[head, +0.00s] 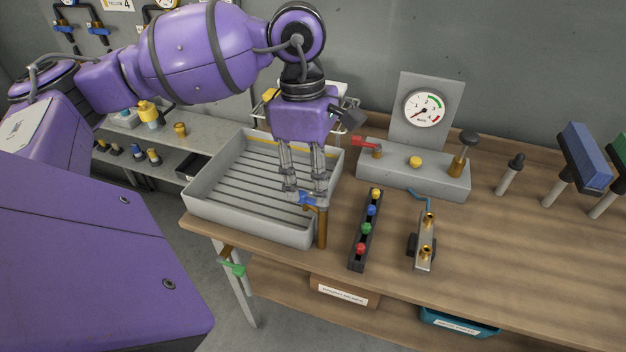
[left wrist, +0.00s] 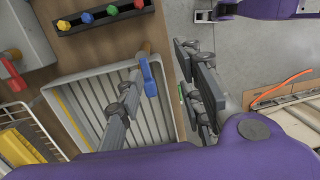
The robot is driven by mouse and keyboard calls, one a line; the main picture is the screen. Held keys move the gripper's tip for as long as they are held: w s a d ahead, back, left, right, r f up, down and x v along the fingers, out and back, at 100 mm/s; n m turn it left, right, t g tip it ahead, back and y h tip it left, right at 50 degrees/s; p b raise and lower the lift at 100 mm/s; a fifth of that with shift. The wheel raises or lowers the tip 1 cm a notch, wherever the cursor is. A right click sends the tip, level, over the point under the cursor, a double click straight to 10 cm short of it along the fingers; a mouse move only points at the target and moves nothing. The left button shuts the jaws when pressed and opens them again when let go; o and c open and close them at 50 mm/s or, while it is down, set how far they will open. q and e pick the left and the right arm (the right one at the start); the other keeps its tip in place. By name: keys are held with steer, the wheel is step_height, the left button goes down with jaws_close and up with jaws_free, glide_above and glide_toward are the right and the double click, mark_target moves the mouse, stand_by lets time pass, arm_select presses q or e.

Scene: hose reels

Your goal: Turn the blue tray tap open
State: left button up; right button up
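The blue tray tap (head: 307,199) has a blue lever on a brass post (head: 322,230) at the front right corner of the grey ribbed tray (head: 205,205). In the left wrist view the blue lever (left wrist: 149,76) shows over the tray, close to the left-hand finger. My left gripper (head: 305,193) points down from above at the tap. In the left wrist view its two fingers (left wrist: 165,85) are well apart, and the lever shows between them, nearer one finger. I cannot tell whether it touches. My right gripper is in neither view.
Right of the tray is a black strip with coloured knobs (head: 366,230), then a brass-fitted block (head: 425,243). A gauge stand (head: 427,108) with a red lever (head: 366,143) stands behind. A green-handled valve (head: 233,268) is below the table's front edge.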

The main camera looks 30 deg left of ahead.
mark_target(303, 193)
arm_select(q)
steer(key=shift+w+a+r+y, duration=0.25)
steer(key=shift+a+r, duration=0.1)
steer(key=shift+a, duration=0.25)
steer(key=shift+w+a+r+y, duration=0.25)
steer(key=shift+a+r, duration=0.1)
steer(key=shift+a, duration=0.2)
steer(key=shift+w+a+t, duration=0.15)
steer(key=shift+a+t, duration=0.15)
steer(key=shift+a, duration=0.05)
step_height(303, 193, down, 7)
steer(key=shift+f+p, duration=0.1)
steer(key=shift+p, duration=0.2)
jaws_close()
